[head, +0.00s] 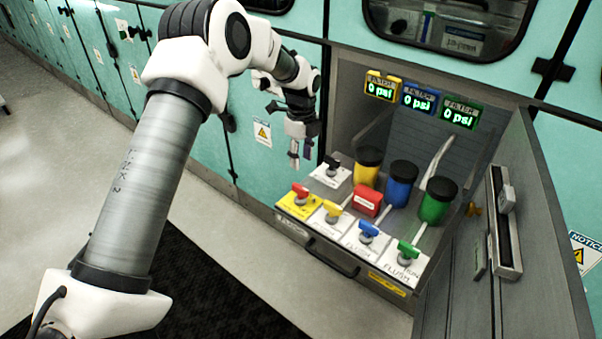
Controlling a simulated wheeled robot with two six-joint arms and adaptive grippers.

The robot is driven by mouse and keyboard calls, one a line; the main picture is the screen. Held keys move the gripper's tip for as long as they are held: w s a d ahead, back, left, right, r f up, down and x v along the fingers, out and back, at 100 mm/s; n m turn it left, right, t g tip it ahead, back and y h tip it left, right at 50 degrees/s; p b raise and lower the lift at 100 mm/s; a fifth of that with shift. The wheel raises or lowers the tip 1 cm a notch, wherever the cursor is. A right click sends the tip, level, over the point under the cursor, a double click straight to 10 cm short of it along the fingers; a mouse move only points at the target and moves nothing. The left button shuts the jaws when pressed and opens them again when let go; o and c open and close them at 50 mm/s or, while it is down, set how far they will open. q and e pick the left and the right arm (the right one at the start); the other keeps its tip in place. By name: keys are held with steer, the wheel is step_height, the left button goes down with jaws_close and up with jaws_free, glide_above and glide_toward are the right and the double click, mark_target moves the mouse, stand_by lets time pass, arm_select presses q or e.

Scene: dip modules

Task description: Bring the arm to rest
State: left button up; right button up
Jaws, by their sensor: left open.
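My left arm (135,190) rises from the lower left, bends at the top and reaches across to the right. Its gripper (301,153) hangs downward in front of the teal cabinet wall, left of the open filter station. The gripper is open, and I see nothing between its fingers. It appears apart from the valve panel. My right arm and gripper are not in view.
The panel (392,244) carries several coloured valve handles and yellow, blue and green canisters (436,204). Three displays (461,114) above read 0 psi. A grey door (535,230) stands open at right. Floor (235,225) is clear beside a black mat (215,285).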

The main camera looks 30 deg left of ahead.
arm_select(q)
steer(key=shift+r, duration=0.6)
